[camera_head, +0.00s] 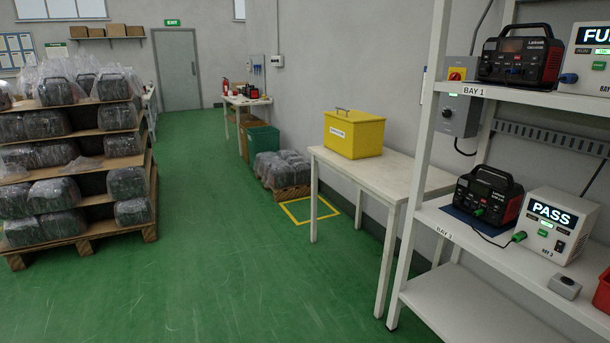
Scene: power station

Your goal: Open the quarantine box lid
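The quarantine box is a yellow box (352,136) on a pale table (400,174) right of centre. Its lid (357,116) is down on the box, with a grey handle (343,110) on top at the left. A white label is on the front face; its text is too small to read. My gripper is not in view, so its place relative to the box does not show.
A white shelf rack (432,215) stands at the right, close to the table, holding power units and testers. A pallet stack of wrapped goods (100,228) is at the left. A low pallet (285,192) sits behind the table. The green floor (220,265) between is clear.

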